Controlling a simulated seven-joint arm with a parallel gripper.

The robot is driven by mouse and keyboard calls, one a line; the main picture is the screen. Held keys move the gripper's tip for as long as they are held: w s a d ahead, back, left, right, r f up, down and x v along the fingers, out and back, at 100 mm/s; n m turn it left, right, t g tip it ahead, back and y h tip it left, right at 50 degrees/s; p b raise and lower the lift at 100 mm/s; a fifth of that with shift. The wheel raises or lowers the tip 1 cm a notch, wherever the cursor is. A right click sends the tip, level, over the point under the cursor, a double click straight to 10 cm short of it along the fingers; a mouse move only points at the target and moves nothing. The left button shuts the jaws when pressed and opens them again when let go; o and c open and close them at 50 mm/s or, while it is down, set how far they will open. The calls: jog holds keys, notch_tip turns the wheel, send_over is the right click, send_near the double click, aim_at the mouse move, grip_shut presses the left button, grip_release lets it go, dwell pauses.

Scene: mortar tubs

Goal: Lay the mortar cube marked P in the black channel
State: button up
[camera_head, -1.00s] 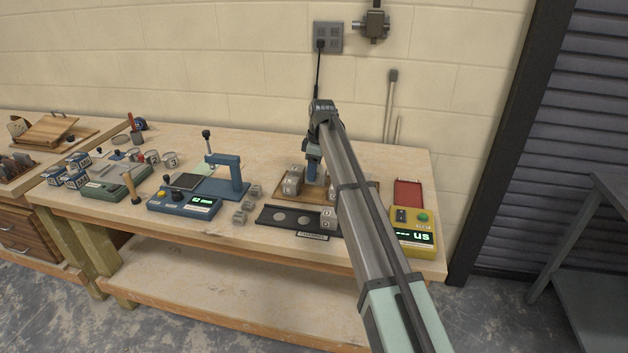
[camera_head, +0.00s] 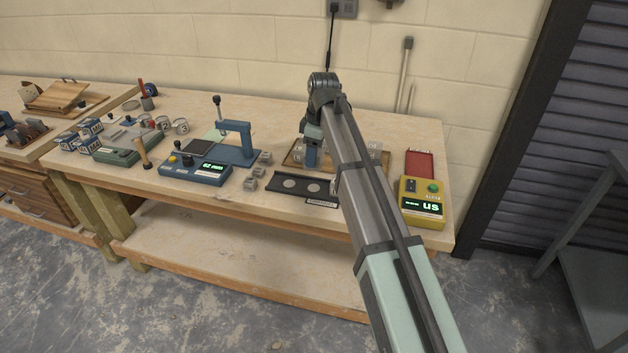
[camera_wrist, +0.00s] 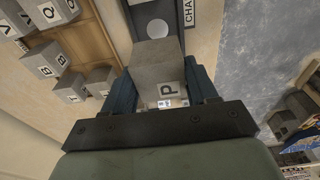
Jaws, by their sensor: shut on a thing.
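The grey mortar cube marked P (camera_wrist: 155,62) sits between the fingers of my gripper (camera_wrist: 164,92) in the wrist view. The jaws are shut on it, and its P face is towards the wrist camera. The black channel (camera_wrist: 137,14) appears beyond the cube, with a pale disc in its floor; the cube hides part of it. In the head view my gripper (camera_head: 311,157) is at the front of the wooden tray, behind the black channel (camera_head: 268,184). My arm covers the channel's right end. I cannot make out cube P in the head view.
Several lettered cubes (camera_wrist: 47,62) stand on the wooden tray (camera_wrist: 108,32), left in the wrist view. Small grey cubes (camera_head: 251,184) lie left of the channel. A blue tester (camera_head: 197,170) stands further left, a yellow device (camera_head: 422,203) at right.

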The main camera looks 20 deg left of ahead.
aim_at(319, 152)
jog(key=shift+f, duration=4.25)
jog(key=shift+f, duration=0.15)
jog(key=o, duration=1.2)
jog(key=shift+o, duration=0.2)
jog(key=r, duration=0.4)
jog(key=d+r, duration=0.1)
jog(key=r, duration=0.7)
jog(key=shift+d+r, duration=0.1)
jog(key=shift+d, duration=0.15)
